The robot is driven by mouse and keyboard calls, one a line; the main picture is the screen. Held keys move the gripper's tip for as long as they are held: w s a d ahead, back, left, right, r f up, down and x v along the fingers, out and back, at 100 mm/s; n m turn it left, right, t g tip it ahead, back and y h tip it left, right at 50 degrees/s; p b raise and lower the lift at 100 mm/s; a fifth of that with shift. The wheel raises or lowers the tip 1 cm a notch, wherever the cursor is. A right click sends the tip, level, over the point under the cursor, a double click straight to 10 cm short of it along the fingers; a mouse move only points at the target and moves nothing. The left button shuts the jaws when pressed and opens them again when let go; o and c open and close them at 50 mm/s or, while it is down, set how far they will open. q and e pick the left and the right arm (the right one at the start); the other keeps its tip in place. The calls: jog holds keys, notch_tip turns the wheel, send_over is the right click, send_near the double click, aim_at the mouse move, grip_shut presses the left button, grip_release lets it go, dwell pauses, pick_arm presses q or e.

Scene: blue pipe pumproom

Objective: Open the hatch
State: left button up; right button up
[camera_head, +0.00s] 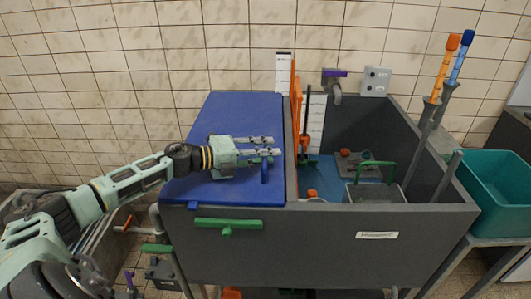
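The blue hatch (235,112) lies flat and shut over the left part of a grey tank (330,250). A small blue handle (265,173) stands up near its front right. My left gripper (266,146) is over the hatch, its fingers pointing right. The fingers are apart with nothing seen between them. They are just behind the handle in the picture; I cannot tell whether they touch it. My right gripper is not in view.
The tank's open right part holds a green-handled box (375,192) and an orange-and-black tool (305,145). A green handle (228,224) is on the front wall. A teal crate (497,200) is at far right.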

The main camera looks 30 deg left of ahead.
pick_arm(q)
grip_shut()
dwell(0.3)
jog(key=shift+f, duration=0.1)
